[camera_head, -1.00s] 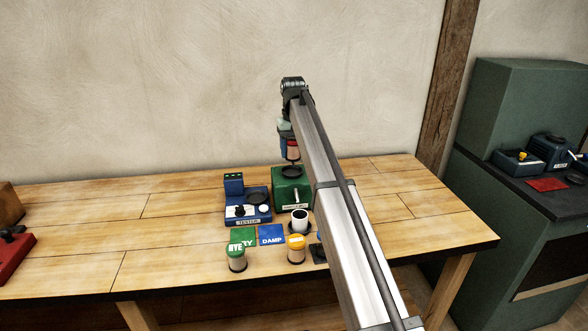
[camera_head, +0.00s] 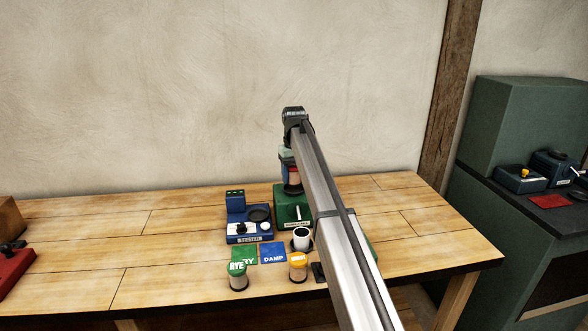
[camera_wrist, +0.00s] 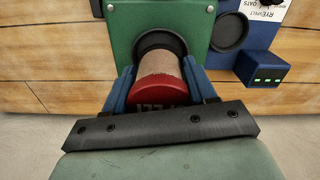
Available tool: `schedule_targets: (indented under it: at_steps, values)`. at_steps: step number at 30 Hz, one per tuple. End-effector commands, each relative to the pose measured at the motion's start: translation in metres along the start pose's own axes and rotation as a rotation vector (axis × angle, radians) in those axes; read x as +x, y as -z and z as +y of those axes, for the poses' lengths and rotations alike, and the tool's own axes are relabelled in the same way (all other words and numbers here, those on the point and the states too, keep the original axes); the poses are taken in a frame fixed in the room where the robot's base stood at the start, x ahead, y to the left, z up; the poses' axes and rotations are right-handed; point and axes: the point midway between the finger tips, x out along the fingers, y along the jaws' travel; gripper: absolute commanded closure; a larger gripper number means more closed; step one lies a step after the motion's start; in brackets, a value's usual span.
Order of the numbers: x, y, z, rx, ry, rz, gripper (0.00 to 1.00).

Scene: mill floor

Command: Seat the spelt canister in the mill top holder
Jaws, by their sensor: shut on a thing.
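The spelt canister, with a red lid (camera_wrist: 162,92) and a tan body (camera_wrist: 160,66), is upright in my gripper (camera_wrist: 160,82), whose blue fingers are shut on its sides. In the head view the canister (camera_head: 293,177) is right over the top of the green mill (camera_head: 291,207), and my arm partly hides both. In the wrist view its lower end lines up with the mill's dark round holder (camera_wrist: 158,36). I cannot tell whether its base is inside the holder or just above it.
The blue tester (camera_head: 243,226) stands close left of the mill. In front are a white cup (camera_head: 301,238), green card (camera_head: 243,254), blue DAMP card (camera_head: 273,253), green-lidded rye canister (camera_head: 238,276) and yellow-lidded canister (camera_head: 298,267). The table's left middle is clear.

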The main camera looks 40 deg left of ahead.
Motion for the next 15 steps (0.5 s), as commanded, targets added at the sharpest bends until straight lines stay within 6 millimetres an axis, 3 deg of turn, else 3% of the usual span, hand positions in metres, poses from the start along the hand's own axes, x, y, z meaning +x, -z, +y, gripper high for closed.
schedule_targets:
  at_steps: [6,15]
  values:
    - [0.0122,-0.0004,0.0000,0.000,0.000,0.000,0.82]
    - [0.0139,0.0000,0.0000,0.000,0.000,0.001,0.82]
